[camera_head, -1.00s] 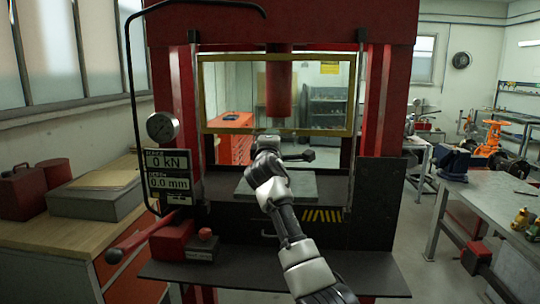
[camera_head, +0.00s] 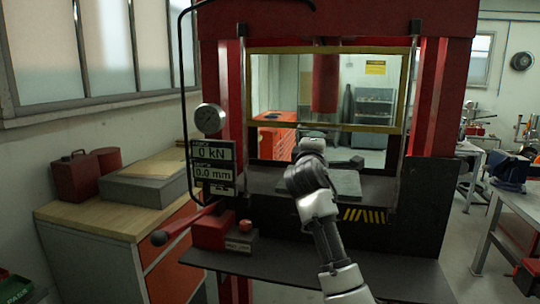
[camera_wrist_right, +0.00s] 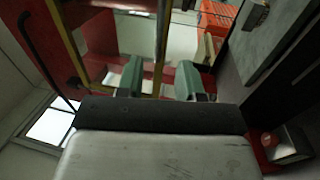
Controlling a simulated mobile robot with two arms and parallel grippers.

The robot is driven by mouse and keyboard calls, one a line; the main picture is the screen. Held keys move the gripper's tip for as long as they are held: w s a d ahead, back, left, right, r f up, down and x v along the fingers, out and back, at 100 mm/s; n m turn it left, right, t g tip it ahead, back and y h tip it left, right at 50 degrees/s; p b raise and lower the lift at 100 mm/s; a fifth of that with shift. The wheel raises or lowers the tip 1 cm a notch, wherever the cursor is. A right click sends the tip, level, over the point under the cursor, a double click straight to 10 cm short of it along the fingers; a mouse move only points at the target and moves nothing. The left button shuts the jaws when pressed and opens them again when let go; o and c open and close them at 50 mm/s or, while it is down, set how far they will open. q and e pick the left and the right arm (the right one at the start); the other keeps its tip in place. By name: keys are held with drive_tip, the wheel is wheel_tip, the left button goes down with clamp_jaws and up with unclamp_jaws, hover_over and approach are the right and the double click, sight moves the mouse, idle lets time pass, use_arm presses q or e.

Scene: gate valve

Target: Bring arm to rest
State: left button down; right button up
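My right arm comes in from the bottom of the head view and reaches toward the red press (camera_head: 432,100). Its wrist is in front of the press opening, over the grey plate on the press bed (camera_head: 347,183). In the head view the right fingers are mostly hidden behind the wrist. In the right wrist view my right gripper (camera_wrist_right: 160,80) shows two green-grey fingertips held apart, with nothing between them. The yellow guard frame (camera_head: 375,128) shows beyond them; the gap to it cannot be told. My left gripper is in neither current view.
A press readout (camera_head: 213,162), gauge (camera_head: 208,118) and red-handled lever (camera_head: 185,228) are left of the opening. A wooden-topped cabinet (camera_head: 115,215) stands at left, and a workbench (camera_head: 522,205) with a blue vise (camera_head: 510,170) at right. Floor shows between press and workbench.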

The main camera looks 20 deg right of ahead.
drive_tip(key=s+a+f+m+g+y, duration=0.15)
drive_tip(key=s+f, duration=0.35)
drive_tip(key=f, duration=0.6)
drive_tip(key=s+a+f+m+g+y, duration=0.15)
drive_tip(key=s+f, duration=0.35)
drive_tip(key=f, duration=0.6)
drive_tip(key=s+a+f+m+g+y, duration=0.1)
drive_tip(key=s+a+f+g+y, duration=0.3)
drive_tip(key=f, duration=0.6)
drive_tip(key=s+a+f+m+g+y, duration=0.15)
drive_tip(key=s+f, duration=0.25)
drive_tip(key=s, duration=0.7)
drive_tip(key=s+a+f+m+g+y, duration=0.1)
drive_tip(key=s+a+f+m+g, duration=0.2)
drive_tip(key=s, duration=0.8)
drive_tip(key=s+f+m+g+y, duration=0.1)
drive_tip(key=s+f+g, duration=0.1)
drive_tip(key=s+f, duration=0.65)
drive_tip(key=s+f+g, duration=0.1)
drive_tip(key=s+f, duration=0.1)
drive_tip(key=f, duration=1)
drive_tip(key=s+f+g, duration=0.1)
drive_tip(key=s+f, duration=0.1)
drive_tip(key=f, duration=1)
drive_tip(key=s+d+f, duration=0.2)
drive_tip(key=s+f, duration=1.3)
drive_tip(key=shift+s+d+f+g, duration=0.25)
drive_tip(key=shift+s+g, duration=0.1)
drive_tip(key=shift+g, duration=0.1)
